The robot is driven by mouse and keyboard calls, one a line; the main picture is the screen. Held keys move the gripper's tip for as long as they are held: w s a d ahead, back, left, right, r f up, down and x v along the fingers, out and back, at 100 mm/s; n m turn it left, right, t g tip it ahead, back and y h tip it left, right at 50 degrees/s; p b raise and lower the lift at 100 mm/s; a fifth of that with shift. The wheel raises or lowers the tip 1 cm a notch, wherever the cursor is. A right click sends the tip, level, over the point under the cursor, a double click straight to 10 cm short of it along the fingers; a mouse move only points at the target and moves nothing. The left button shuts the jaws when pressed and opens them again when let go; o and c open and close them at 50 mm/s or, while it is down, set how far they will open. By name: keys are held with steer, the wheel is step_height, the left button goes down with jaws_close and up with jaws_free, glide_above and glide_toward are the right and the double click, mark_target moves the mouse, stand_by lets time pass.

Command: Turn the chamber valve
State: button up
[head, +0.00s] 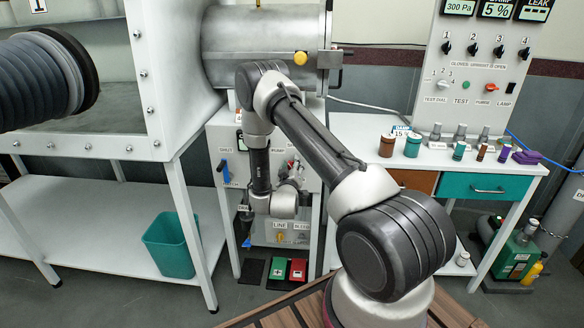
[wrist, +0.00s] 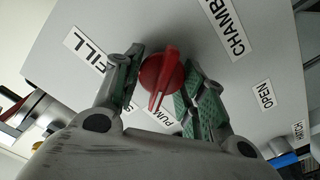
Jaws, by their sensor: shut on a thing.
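The chamber valve is a red knob with a raised pointer-like handle (wrist: 163,75) on a pale panel, in the middle of the wrist view. The labels FILL (wrist: 88,47), PUMP and CHAMBER (wrist: 225,25) stand around it; PUMP is partly hidden by my gripper. The handle's narrow end points down in the wrist view, towards the PUMP label. My gripper (wrist: 162,62) has one green-padded finger on each side of the knob and is shut on it.
A blue lever (head: 224,170) is on the panel's left, by a SHUT label. A metal chamber (head: 260,40) sits above. A white bench with jars (head: 387,146) is on the right.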

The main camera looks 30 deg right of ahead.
steer(key=m, duration=0.4)
steer(key=shift+s+d+m, duration=0.1)
steer(key=shift+m, duration=0.2)
steer(key=m, duration=0.3)
steer(key=shift+d+m, duration=0.1)
steer(key=shift+m, duration=0.2)
steer(key=m, duration=0.4)
steer(key=shift+s+d, duration=0.1)
steer(key=shift+s, duration=0.05)
steer(key=shift+f+m, duration=0.15)
steer(key=shift+m, duration=1.95)
steer(key=shift+d, duration=0.1)
steer(key=o, duration=0.9)
steer(key=shift+o, duration=0.2)
steer(key=v, duration=1.2)
